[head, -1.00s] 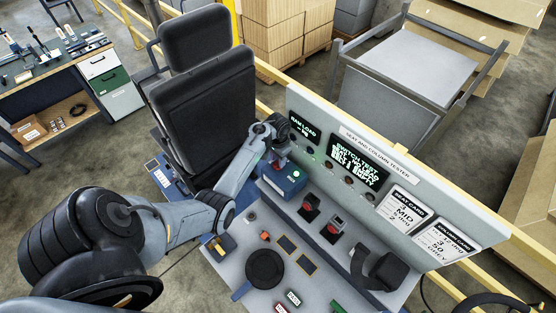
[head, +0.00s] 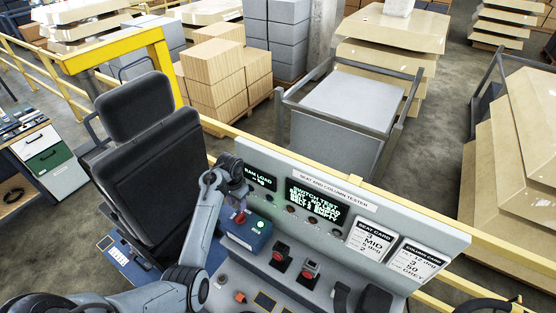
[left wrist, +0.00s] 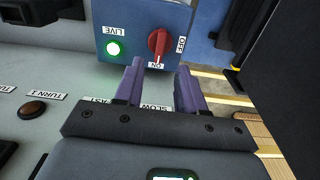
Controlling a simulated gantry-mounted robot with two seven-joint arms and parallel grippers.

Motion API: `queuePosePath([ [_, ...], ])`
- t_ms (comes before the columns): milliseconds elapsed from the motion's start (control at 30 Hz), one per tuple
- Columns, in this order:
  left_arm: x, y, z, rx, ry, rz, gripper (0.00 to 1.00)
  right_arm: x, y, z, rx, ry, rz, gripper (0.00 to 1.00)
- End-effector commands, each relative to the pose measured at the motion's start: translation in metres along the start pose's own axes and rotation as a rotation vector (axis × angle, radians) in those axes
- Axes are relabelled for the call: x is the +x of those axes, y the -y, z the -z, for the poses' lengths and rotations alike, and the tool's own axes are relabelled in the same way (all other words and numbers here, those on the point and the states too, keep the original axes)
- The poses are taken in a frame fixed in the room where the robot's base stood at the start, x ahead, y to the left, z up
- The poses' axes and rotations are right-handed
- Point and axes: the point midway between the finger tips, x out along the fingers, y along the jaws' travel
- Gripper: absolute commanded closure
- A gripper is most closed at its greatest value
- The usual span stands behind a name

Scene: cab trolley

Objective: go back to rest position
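My left gripper (head: 238,205) is just above the blue switch box (head: 257,238) on the console, beside the red rotary switch (head: 240,217). In the left wrist view, its two purple fingers (left wrist: 160,72) stand apart with nothing between them. The red switch (left wrist: 158,42) lies just beyond the fingertips, its lower end toward the ON label. A green LIVE lamp (left wrist: 113,48) glows on the box. My right gripper is not in view.
The tester panel (head: 345,205) stands behind the box, its screen (head: 313,201) lit. A black seat (head: 150,165) is close to the left of my arm. A yellow rail (head: 440,223) runs behind the panel. Cartons (head: 215,75) and a grey trolley (head: 345,110) stand beyond.

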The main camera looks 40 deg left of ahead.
Motion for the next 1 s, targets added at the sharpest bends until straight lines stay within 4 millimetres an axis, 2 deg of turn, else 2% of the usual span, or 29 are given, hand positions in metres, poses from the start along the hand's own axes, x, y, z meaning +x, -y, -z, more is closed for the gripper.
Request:
queuePosePath([
  [233, 0.005, -0.006, -0.015, 0.020, -0.012, 0.073, 0.61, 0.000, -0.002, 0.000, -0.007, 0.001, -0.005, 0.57],
  [367, 0.010, -0.026, -0.038, 0.070, -0.044, 0.164, 0.61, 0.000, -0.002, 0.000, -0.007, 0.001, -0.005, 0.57],
  [467, 0.013, -0.059, -0.065, 0.136, -0.087, 0.218, 0.61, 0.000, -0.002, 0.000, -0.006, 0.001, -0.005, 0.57],
  [567, 0.014, -0.104, -0.099, 0.213, -0.142, 0.233, 0.61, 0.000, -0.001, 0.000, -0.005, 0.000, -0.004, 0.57],
  [700, 0.007, -0.172, -0.155, 0.308, -0.215, 0.185, 0.61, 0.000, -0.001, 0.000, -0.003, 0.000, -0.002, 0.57],
  [800, -0.004, -0.211, -0.193, 0.350, -0.254, 0.124, 0.61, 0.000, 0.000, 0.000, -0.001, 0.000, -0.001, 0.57],
  [900, -0.017, -0.240, -0.223, 0.372, -0.281, 0.063, 0.61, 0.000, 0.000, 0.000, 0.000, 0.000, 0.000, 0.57],
  [1000, -0.028, -0.259, -0.243, 0.381, -0.300, 0.015, 0.61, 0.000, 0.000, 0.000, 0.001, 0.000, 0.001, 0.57],
])
